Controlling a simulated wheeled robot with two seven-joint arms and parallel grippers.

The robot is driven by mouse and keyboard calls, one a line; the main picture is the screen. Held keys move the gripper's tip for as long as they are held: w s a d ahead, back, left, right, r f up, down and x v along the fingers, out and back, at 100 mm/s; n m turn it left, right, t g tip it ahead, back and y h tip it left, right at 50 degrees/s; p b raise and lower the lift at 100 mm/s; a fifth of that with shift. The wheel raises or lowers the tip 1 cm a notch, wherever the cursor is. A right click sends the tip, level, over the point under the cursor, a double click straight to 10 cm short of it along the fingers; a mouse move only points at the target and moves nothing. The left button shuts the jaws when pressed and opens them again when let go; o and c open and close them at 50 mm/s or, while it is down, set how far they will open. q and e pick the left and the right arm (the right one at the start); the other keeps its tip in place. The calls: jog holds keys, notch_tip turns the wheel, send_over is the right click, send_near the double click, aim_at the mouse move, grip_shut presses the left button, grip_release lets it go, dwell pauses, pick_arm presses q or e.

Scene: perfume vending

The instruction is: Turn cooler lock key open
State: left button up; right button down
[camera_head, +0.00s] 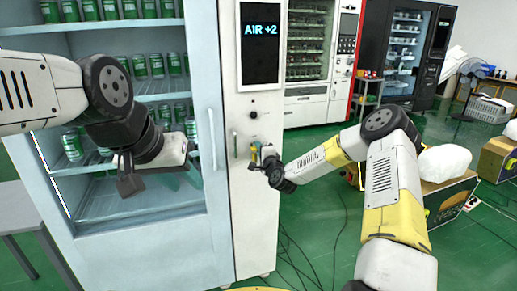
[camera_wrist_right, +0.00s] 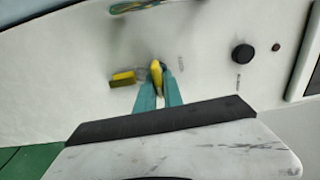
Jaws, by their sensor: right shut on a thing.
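The cooler (camera_head: 228,200) has a glass front and a white side panel, which also fills the right wrist view (camera_wrist_right: 210,30). My right gripper (camera_head: 262,158) is at this panel, below a small black knob (camera_head: 254,115). In the right wrist view its teal fingers (camera_wrist_right: 158,88) are shut on a small yellow key (camera_wrist_right: 156,70) at the panel. The key's shaft and the lock slot are hidden. My left gripper (camera_head: 182,178) hangs in front of the glass, away from the lock; its finger gap is unclear.
Several green cans (camera_head: 140,66) stand on the cooler's shelves. A long door handle (camera_head: 213,138) is left of the panel. In the right wrist view, a yellow-and-dark piece (camera_wrist_right: 123,78) is left of the key and the black knob (camera_wrist_right: 243,54) is to its right. Cables lie on the green floor.

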jog(key=shift+f, duration=0.1)
dwell(0.3)
jog(key=c, duration=1.5)
grip_release()
jog(key=shift+v, duration=3.95)
